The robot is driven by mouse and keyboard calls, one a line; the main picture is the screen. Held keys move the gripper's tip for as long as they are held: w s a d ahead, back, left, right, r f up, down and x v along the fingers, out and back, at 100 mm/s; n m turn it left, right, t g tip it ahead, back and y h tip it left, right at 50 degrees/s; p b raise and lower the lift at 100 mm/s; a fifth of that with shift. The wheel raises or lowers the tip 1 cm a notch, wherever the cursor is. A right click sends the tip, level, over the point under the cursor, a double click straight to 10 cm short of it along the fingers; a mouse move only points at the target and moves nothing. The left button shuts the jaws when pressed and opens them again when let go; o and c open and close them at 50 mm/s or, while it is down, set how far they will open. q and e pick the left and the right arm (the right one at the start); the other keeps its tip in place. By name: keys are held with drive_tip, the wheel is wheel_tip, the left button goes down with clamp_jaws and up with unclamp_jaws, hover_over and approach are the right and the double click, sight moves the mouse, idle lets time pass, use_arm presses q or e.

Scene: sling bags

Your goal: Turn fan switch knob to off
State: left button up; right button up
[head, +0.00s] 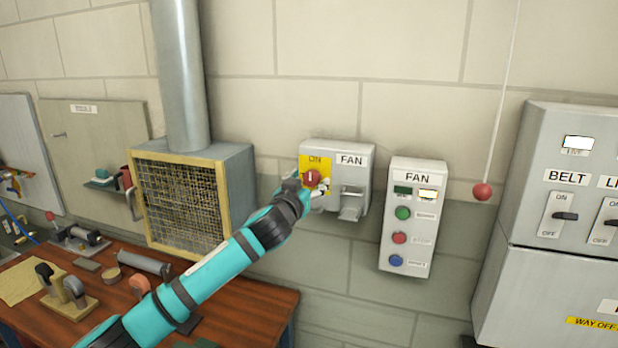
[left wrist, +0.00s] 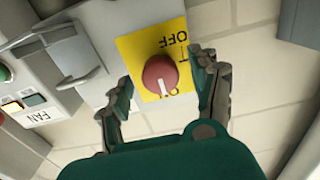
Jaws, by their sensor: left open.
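The fan switch knob (head: 311,177) is red and round, on a yellow plate (head: 307,162) marked ON, on the left part of a grey box labelled FAN (head: 352,160). In the left wrist view the knob (left wrist: 160,74) has a white line pointing toward the ON end of the yellow plate (left wrist: 137,46), away from OFF. My left gripper (left wrist: 162,85) is open, its fingers on either side of the knob; contact cannot be told. In the head view the left gripper (head: 316,188) is at the knob, partly hidden by its arm. My right gripper is not seen.
A grey lever (head: 352,205) sits right of the knob on the same box. Further right are a FAN button panel (head: 410,220), a hanging red ball (head: 482,191) and a BELT cabinet (head: 560,130). A mesh-fronted box (head: 180,203) and cluttered wooden bench (head: 245,300) are left.

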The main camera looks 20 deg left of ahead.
use_arm(q)
drive_tip(key=shift+w, duration=0.15)
drive_tip(key=shift+c, duration=0.3)
drive_tip(key=c, duration=1.1)
